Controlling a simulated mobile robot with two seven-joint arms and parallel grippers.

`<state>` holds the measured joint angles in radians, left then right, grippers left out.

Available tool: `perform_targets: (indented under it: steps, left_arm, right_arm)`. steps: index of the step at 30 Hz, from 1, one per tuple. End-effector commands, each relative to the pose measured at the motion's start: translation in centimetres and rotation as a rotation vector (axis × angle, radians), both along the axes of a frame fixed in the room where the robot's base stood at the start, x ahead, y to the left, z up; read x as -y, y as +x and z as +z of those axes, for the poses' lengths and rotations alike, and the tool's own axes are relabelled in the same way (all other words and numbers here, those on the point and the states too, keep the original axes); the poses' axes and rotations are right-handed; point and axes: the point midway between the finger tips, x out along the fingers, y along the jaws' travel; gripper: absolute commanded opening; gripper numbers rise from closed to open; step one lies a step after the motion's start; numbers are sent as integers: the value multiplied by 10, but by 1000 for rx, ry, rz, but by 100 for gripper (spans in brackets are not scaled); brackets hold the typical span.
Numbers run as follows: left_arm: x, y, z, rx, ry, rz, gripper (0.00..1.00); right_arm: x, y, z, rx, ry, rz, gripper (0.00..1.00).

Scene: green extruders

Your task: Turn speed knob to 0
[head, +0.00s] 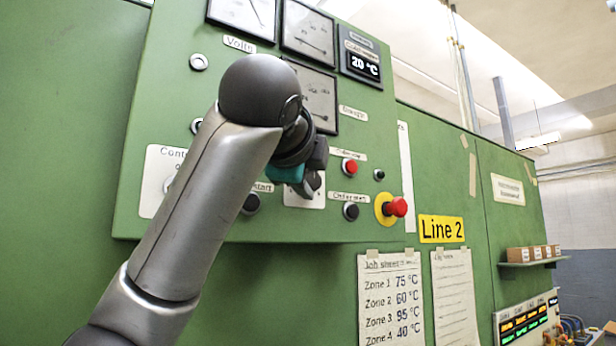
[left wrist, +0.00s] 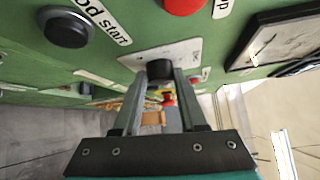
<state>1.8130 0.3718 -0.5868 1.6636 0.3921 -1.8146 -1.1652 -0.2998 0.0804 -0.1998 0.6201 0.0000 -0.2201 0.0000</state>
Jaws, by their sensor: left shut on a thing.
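The speed knob is a small black knob (left wrist: 160,69) on a white scale plate (left wrist: 185,52) on the green panel. My left gripper (left wrist: 159,82) has its two fingers closed around this knob in the left wrist view. In the head view my left gripper (head: 312,183) is at the panel, and my wrist hides most of the knob and its plate (head: 303,198). The knob's pointer and the scale marks cannot be read. My right gripper is in neither view.
A red button (head: 350,167), a black button (head: 351,211) and a red emergency stop (head: 397,207) on a yellow ring lie right of my gripper. Another black button (head: 251,204) is left of it. Gauges (head: 309,32) and a 20 °C display (head: 363,65) are above.

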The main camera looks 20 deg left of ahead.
Motion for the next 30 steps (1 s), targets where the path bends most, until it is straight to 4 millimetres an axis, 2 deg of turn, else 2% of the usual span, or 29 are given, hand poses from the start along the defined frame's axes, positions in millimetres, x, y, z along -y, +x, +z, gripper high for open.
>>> perform_targets:
  steps: [1, 9, 20, 26, 30]
  left_arm:
    - [0, 0, 0, -1, 0, 0, 29]
    - [0, 0, 0, -1, 0, 0, 0]
    - [0, 0, -2, 15, -12, 0, 0]
    - [0, 0, -6, 79, -63, 0, 0]
    - [0, 0, -9, 160, -125, -1, 0]
  right_arm:
    - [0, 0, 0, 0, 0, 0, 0]
    - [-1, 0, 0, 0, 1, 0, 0]
    - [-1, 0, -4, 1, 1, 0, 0]
    - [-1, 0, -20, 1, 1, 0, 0]
    - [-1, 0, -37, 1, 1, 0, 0]
